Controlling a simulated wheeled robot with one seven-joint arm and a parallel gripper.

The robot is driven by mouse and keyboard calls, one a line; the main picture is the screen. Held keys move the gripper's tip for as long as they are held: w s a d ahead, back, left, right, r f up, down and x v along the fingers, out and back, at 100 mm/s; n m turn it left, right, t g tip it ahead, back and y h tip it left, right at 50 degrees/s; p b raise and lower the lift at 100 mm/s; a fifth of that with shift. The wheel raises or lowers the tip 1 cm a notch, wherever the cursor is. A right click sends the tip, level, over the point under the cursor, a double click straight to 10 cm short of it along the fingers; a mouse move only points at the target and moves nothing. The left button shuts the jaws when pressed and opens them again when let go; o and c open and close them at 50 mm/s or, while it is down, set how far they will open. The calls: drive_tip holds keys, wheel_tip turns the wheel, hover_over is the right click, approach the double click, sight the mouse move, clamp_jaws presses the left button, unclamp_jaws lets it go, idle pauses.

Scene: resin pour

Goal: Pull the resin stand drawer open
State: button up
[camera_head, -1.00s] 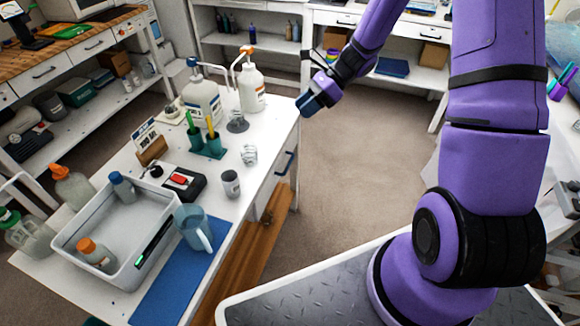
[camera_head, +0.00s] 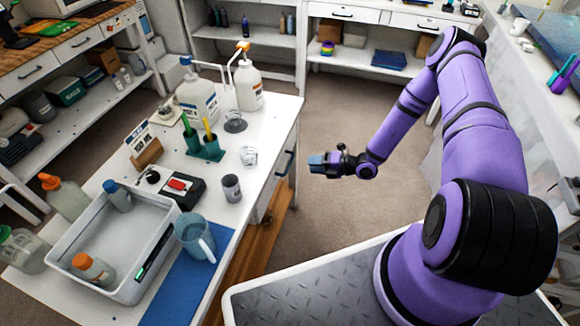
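The resin stand is the white table (camera_head: 225,150) on the left, with bottles and a tray on top. Its drawer front is on the right side, seen at a steep angle, with a dark bar handle (camera_head: 285,163). The drawer looks shut. My gripper (camera_head: 316,164) is just right of the handle, at about its height in the picture, pointing left toward it. A gap of floor shows between them. The fingertips are small and blue, and I cannot tell whether they are apart.
On the stand are two pump bottles (camera_head: 248,84), a grey cup (camera_head: 231,188), a blue jug (camera_head: 194,238) on a blue mat (camera_head: 190,285), and a white tray (camera_head: 80,250). A wooden board (camera_head: 250,240) shows below.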

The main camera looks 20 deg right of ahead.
sight(287, 168)
drive_tip(key=w+a+f, duration=0.1)
drive_tip(key=w+a, duration=0.1)
drive_tip(key=w+a+f+m, duration=0.1)
drive_tip(key=w+a+f, duration=0.1)
drive_tip(key=a, duration=0.1)
drive_tip(key=w+a+f+m+t, duration=0.1)
drive_tip(key=w+a+f, duration=0.1)
drive_tip(key=a, duration=0.1)
drive_tip(key=shift+a+f+h, duration=0.15)
drive_tip(key=shift+h, duration=0.25)
clamp_jaws()
